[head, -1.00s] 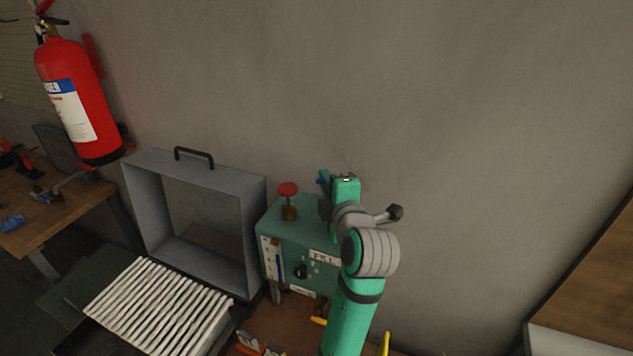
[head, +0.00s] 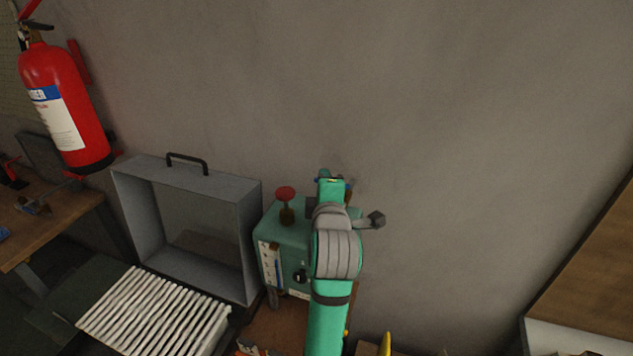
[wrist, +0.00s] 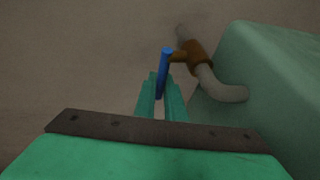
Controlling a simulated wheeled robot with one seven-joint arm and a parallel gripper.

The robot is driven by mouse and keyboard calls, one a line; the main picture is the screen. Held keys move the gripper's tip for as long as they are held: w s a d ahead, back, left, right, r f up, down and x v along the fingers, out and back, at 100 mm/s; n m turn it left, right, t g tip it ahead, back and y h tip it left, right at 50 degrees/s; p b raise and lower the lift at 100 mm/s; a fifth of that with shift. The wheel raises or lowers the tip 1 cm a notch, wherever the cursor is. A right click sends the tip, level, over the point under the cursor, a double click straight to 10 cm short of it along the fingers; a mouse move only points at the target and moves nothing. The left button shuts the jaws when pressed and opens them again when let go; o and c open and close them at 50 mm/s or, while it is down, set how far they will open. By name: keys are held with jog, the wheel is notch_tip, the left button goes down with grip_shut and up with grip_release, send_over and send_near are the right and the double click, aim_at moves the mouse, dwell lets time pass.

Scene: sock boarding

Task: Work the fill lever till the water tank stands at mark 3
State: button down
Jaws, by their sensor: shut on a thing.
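The green tank box (head: 285,232) stands against the wall in the head view, its right part hidden behind my arm. A white gauge strip with a blue column (head: 270,265) is on its front; the marks are too small to read. In the wrist view, the blue lever (wrist: 165,62) stands at a brass valve (wrist: 195,54) on a pipe beside the box (wrist: 265,75). My gripper (wrist: 162,88) is shut on the blue lever, its green fingers on either side of it. In the head view, my gripper (head: 331,180) is at the box's back right.
A red knob (head: 286,194) rises from the box top. Left of it stands an open grey metal case (head: 240,190) with a white ribbed rack (head: 150,315) in front. A red fire extinguisher (head: 62,95) hangs at the far left. The wall right of my arm is bare.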

jog(key=shift+d+f, duration=0.1)
jog(key=c, duration=1.8)
grip_release()
jog(key=s, duration=0.3)
jog(key=s+r, duration=0.1)
jog(key=s, duration=0.3)
jog(key=s+d+r, duration=0.1)
jog(key=s, duration=0.2)
jog(key=shift+s, duration=0.35)
